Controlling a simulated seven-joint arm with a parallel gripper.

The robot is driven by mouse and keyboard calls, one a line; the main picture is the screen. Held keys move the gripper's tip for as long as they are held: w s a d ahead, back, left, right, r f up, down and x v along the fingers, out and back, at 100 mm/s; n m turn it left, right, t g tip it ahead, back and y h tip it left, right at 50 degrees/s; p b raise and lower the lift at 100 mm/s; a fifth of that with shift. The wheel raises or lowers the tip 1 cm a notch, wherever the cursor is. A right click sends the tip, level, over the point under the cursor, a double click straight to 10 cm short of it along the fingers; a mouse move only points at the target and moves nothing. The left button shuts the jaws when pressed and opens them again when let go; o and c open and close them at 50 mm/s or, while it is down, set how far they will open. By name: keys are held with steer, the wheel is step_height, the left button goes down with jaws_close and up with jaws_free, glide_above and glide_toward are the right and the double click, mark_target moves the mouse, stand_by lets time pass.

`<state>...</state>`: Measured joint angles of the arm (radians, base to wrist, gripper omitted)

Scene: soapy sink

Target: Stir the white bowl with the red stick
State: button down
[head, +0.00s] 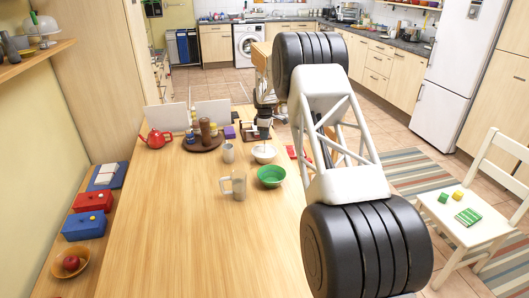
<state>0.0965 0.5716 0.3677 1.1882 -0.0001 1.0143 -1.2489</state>
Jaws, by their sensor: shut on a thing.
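The white bowl (264,155) stands on the wooden table, just left of the arm. My gripper (264,132) points down right above the bowl. It is shut on a thin stick, which is too small and too covered for me to tell its colour or how far it reaches into the bowl. A small red thing (297,152) lies on the table to the right of the bowl, partly behind my arm; I cannot tell what it is.
A green bowl (271,177) stands close in front of the white bowl. The table's near part is clear.

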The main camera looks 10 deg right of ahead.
steer(key=shift+r, duration=0.1)
steer(key=shift+r, duration=2.9)
steer(key=shift+r, duration=1.65)
